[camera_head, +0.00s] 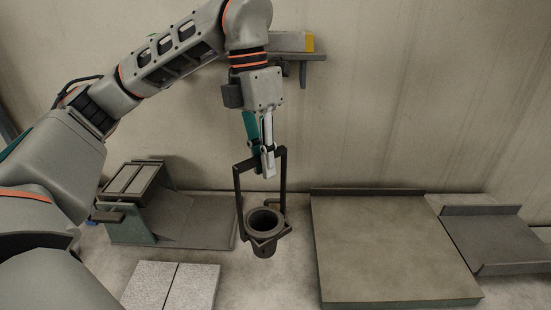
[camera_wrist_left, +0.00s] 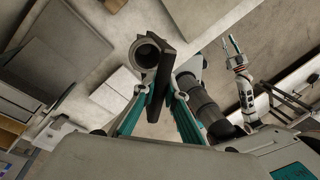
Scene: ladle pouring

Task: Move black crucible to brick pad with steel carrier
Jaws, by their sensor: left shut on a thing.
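My left gripper (camera_head: 268,160) is shut on the top bar of the dark steel carrier (camera_head: 239,200), an upright frame hanging below it. The black crucible (camera_head: 265,222) sits upright in the carrier's lower ring, its open mouth upward. The crucible also shows in the left wrist view (camera_wrist_left: 147,50), beside the carrier's bar (camera_wrist_left: 172,58). The pale speckled brick pad (camera_head: 150,284), two blocks side by side, lies at the lower left, apart from the crucible. My right gripper (camera_wrist_left: 233,45) shows small in the left wrist view, away from the carrier; its jaw opening is unclear.
A large grey-brown slab (camera_head: 390,245) lies right of the crucible, with a dark tray (camera_head: 495,240) beyond. Pale surface shows between pad and slab.

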